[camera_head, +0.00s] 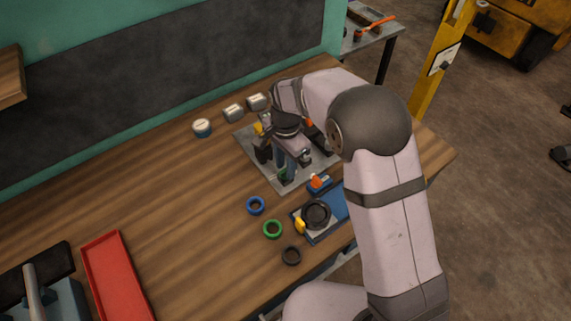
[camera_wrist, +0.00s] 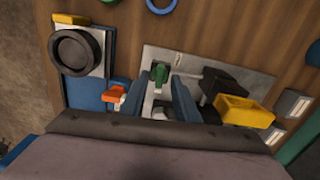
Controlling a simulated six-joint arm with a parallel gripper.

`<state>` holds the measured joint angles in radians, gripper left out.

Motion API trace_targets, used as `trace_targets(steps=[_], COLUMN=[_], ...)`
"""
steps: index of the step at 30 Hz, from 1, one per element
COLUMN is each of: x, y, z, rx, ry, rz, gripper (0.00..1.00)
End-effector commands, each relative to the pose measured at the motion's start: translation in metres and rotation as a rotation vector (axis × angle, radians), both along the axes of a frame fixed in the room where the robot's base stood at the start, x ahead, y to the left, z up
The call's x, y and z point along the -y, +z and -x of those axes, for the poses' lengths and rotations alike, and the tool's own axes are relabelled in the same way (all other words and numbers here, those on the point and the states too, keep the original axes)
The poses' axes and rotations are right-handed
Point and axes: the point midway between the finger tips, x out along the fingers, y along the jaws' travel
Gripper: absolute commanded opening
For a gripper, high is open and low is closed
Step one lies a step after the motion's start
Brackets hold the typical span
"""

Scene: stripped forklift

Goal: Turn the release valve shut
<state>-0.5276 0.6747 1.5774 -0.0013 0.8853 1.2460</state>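A small green handle (camera_wrist: 160,73), which looks like a valve lever, stands on the grey metal plate (camera_wrist: 200,62). I cannot tell for certain that it is the release valve. My gripper (camera_wrist: 161,82) points at it, with its two blue fingers apart and the green handle between or just beyond their tips. Contact is not clear. In the head view my gripper is low over the plate (camera_head: 249,146) and partly hides it; a bit of green (camera_head: 283,173) shows by the fingers. A black fitting with a yellow handle (camera_wrist: 244,110) stands to the right in the wrist view.
An orange-topped part (camera_head: 319,182) and a tray with a black ring (camera_head: 316,214) lie near the plate. Blue (camera_head: 256,206), green (camera_head: 272,229) and black (camera_head: 291,255) rings lie loose. The bench's left middle is clear.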

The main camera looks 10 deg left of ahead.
Motion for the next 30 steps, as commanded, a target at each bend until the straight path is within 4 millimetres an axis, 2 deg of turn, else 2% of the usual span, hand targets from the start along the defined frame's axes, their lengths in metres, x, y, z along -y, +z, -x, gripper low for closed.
trace_targets(steps=[8,21,30], x=[0.000,0.000,0.000], y=[0.005,0.060,0.073], z=[0.000,0.000,0.000], rx=[-0.001,0.001,0.000], ry=[0.000,0.000,0.000], rz=[-0.001,-0.002,0.000], gripper=[0.28,0.28,0.28])
